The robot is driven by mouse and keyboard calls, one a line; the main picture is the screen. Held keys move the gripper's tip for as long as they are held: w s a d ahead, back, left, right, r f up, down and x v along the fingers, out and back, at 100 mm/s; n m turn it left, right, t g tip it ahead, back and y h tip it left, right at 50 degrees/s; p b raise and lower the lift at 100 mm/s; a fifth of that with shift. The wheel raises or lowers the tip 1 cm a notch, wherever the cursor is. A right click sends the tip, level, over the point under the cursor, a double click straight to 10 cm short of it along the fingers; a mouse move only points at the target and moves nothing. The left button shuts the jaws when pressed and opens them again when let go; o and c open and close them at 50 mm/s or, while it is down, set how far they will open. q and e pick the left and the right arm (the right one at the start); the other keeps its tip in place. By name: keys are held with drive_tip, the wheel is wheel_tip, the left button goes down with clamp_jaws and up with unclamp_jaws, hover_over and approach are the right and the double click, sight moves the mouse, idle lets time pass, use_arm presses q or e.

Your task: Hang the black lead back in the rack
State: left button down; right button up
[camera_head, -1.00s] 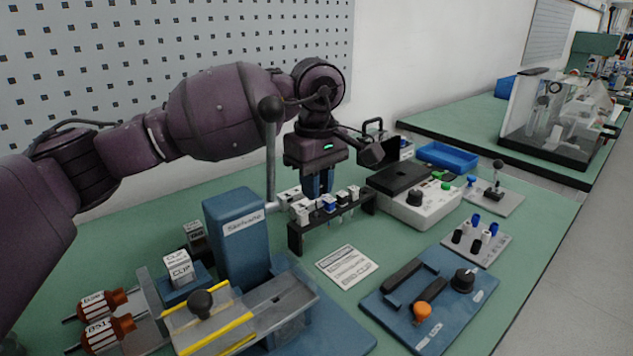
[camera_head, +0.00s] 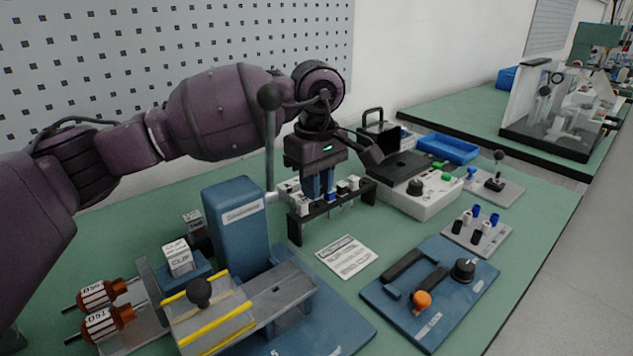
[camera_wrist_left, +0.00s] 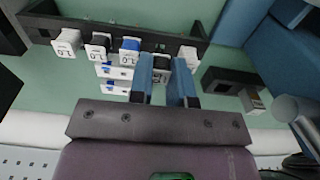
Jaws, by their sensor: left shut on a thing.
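The rack (camera_head: 295,232) is a black bar on legs in the middle of the bench, with several leads with white, black and blue heads along it. My left gripper (camera_head: 318,186) points down over the rack. In the left wrist view its blue fingers (camera_wrist_left: 168,82) are shut on the black lead (camera_wrist_left: 160,68), whose head has a white label. The held lead is beside a blue-headed lead (camera_wrist_left: 129,46) and close to the rack bar (camera_wrist_left: 110,24). I cannot tell whether it rests in a slot. The fingers hide part of it. My right gripper is not in view.
A blue press (camera_head: 237,225) with an upright ball-ended lever (camera_head: 270,97) stands just left of the rack. A white tester box (camera_head: 425,200) is to its right. A printed card (camera_head: 346,257) and a blue switch board (camera_head: 455,320) lie in front.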

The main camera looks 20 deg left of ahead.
use_arm(q)
drive_tip(key=shift+f, duration=0.25)
drive_tip(key=shift+f, duration=0.7)
drive_tip(key=c, duration=1)
unclamp_jaws()
